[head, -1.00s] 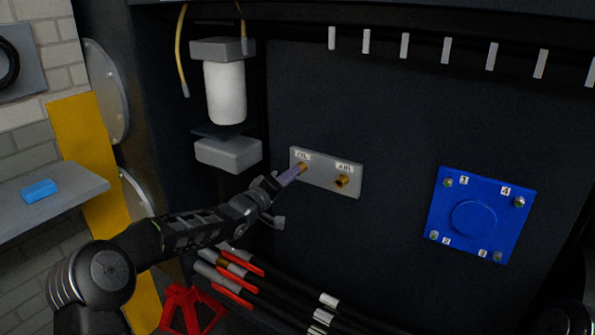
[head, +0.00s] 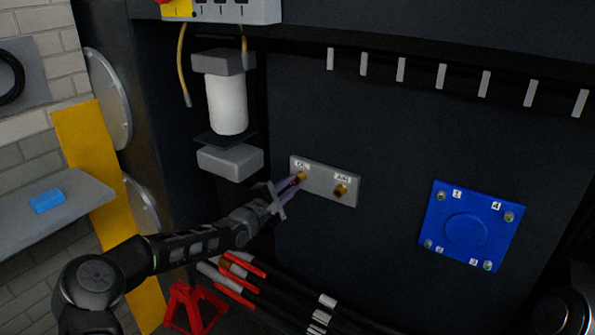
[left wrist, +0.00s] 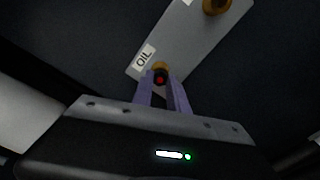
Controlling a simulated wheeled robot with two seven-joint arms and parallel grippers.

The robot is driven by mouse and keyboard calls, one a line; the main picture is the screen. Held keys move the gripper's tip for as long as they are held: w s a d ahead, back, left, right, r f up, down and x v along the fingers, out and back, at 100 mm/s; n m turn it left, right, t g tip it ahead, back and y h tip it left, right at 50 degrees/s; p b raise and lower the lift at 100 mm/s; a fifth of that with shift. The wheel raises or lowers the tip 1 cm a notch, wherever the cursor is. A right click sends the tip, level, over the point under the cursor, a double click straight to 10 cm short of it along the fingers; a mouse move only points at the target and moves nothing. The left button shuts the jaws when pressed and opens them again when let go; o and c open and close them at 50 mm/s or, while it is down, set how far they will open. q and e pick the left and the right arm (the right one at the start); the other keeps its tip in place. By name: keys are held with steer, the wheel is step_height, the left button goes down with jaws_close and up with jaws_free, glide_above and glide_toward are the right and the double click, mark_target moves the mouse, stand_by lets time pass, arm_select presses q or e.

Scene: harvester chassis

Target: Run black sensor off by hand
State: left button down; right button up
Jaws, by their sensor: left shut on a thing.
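The black sensor (left wrist: 160,78), with a red centre, sits between the purple fingertips of my left gripper (left wrist: 161,88) in the left wrist view. In the head view my left gripper (head: 292,183) is shut on it at the left brass fitting (head: 301,176) of a grey plate (head: 321,184). The fitting is labelled OIL. The fingers hide most of the sensor, and I cannot tell whether it is still seated in the fitting. A second brass fitting (head: 340,190) on the plate's right is bare. My right gripper is out of view.
A white filter cylinder (head: 227,104) hangs above left of the plate. A blue cover (head: 470,228) is on the panel at right. Black hoses with red handles (head: 245,265) run below. A shelf with a blue block (head: 47,201) is at far left.

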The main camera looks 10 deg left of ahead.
arm_select(q)
steer(key=n+b, duration=0.2)
steer(key=n, duration=0.3)
steer(key=n+b, duration=0.2)
steer(key=n, duration=0.4)
steer(key=shift+s+f+b, duration=0.1)
steer(key=shift+f+b, duration=0.1)
steer(key=shift+b, duration=0.2)
steer(key=n, duration=0.3)
steer(key=shift+r, duration=0.1)
steer(key=c, duration=1.2)
jaws_free()
steer(key=shift+a+r, duration=0.1)
steer(key=shift+c, duration=1.3)
steer(key=shift+s, duration=0.15)
